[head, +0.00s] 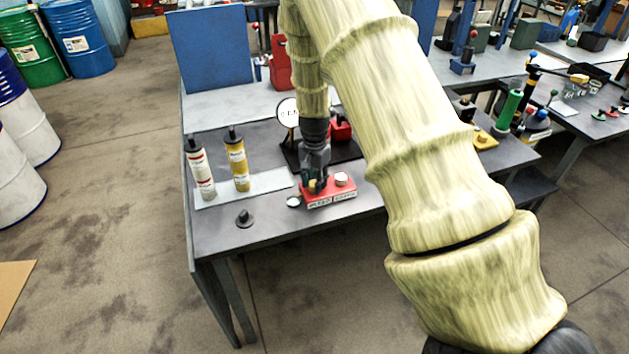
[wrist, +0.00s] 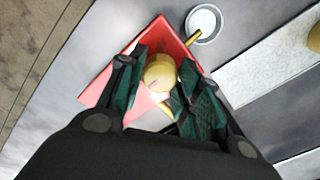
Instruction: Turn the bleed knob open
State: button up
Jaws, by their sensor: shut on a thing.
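The red valve block (head: 345,193) sits at the front edge of the grey bench, with two small labels on its front face too small to read surely. My gripper (head: 314,183) points down over the left part of the block. Its fingers are shut on the yellowish bleed knob, mostly hidden there in the head view. In the wrist view my gripper (wrist: 160,84) has its green-padded fingers on both sides of the round bleed knob (wrist: 159,73), above the red block (wrist: 113,83). A second, cream knob (head: 341,179) stands free on the block's right part.
A small white cup (head: 294,202) stands left of the block, by a brass spout (wrist: 193,39). A white cartridge (head: 201,170) and a yellow one (head: 237,162) stand on a pale mat (head: 265,183). A dark small part (head: 244,219) lies near the bench edge. A round gauge (head: 288,112) stands behind.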

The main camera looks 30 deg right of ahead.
jog(key=o, duration=1)
jog(key=shift+o, duration=0.2)
jog(key=shift+r, duration=0.1)
notch_tip(320, 180, up, 12)
jog(key=shift+s+d, duration=0.1)
